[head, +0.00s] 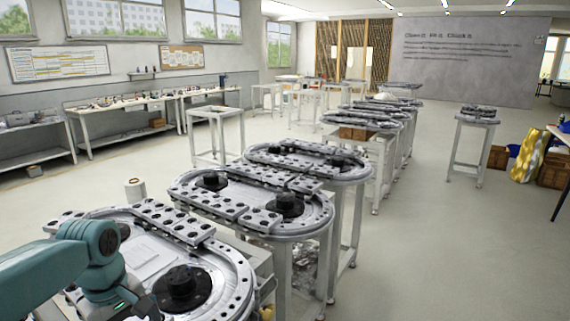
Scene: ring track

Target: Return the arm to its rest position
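My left arm, teal, comes in from the lower left over the nearest ring-track table (225,265). It bends downward at a rounded joint, and its lower end is cut off by the bottom edge. The fingers of my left gripper do not show, so I cannot see whether it holds anything. My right arm and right gripper are not in the picture.
The nearest track has a black round hub (181,287) and a grey perforated plate (173,219) close to my arm. More oval track tables (322,218) run away behind it. A workbench (130,125) lines the left wall. Open floor (450,255) lies right.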

